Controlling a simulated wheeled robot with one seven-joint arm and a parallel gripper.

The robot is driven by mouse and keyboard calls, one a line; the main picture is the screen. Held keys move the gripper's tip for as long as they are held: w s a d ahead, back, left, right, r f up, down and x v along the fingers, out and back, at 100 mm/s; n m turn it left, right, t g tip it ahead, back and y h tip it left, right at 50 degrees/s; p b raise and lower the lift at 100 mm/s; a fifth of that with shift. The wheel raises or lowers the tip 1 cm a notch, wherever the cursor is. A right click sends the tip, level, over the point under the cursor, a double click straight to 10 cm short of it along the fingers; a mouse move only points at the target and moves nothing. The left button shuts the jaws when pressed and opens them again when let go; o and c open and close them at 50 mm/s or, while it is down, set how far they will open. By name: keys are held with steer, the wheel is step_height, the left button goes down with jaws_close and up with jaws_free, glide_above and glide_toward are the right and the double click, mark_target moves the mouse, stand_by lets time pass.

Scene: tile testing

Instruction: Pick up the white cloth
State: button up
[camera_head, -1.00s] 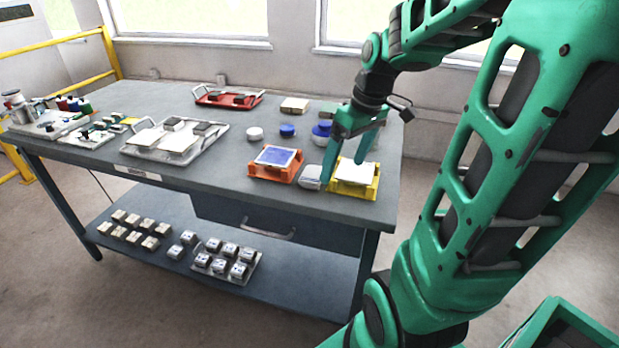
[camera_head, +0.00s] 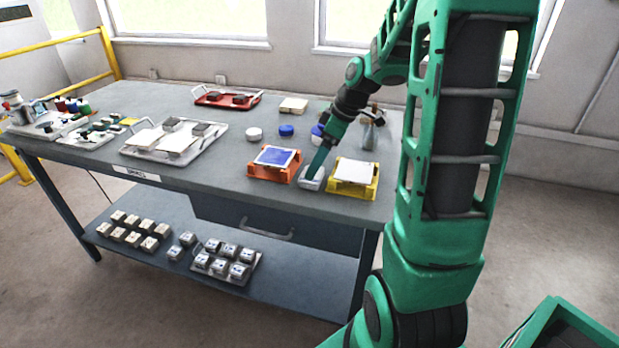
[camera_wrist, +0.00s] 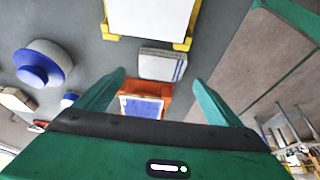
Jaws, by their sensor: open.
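The white cloth (camera_head: 312,181) is a small folded pad lying on the table (camera_head: 225,180) between an orange stand and a yellow stand. In the wrist view the cloth (camera_wrist: 160,66) shows blue stripes along one side and lies just past the fingertips, between their lines. My gripper (camera_head: 316,167) is over the cloth and points down at it, partly hiding it in the head view. In the wrist view my gripper (camera_wrist: 159,78) has its two fingers wide apart with nothing held between them. Whether the fingertips touch the cloth I cannot tell.
The orange stand (camera_head: 262,176) holds a blue tile close left of the cloth. The yellow stand (camera_head: 352,188) holds a white tile close right. Blue and white round containers (camera_head: 286,130) stand behind. A grey tray (camera_head: 150,150) sits farther left.

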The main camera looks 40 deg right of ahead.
steer(key=shift+x, duration=2.4)
steer(key=shift+s, duration=0.15)
steer(key=c, duration=1.2)
steer(key=shift+d+r, duration=0.1)
steer(key=shift+r, duration=0.6)
step_height(320, 180, up, 3)
steer(key=a+r, duration=0.2)
steer(key=a, duration=0.2)
steer(key=a+r, duration=0.2)
steer(key=a, duration=0.1)
steer(key=w+a+r, duration=0.1)
steer(key=a+r, duration=0.1)
steer(key=a, duration=0.2)
steer(key=shift+a+r, duration=0.3)
steer(key=shift+a, duration=0.1)
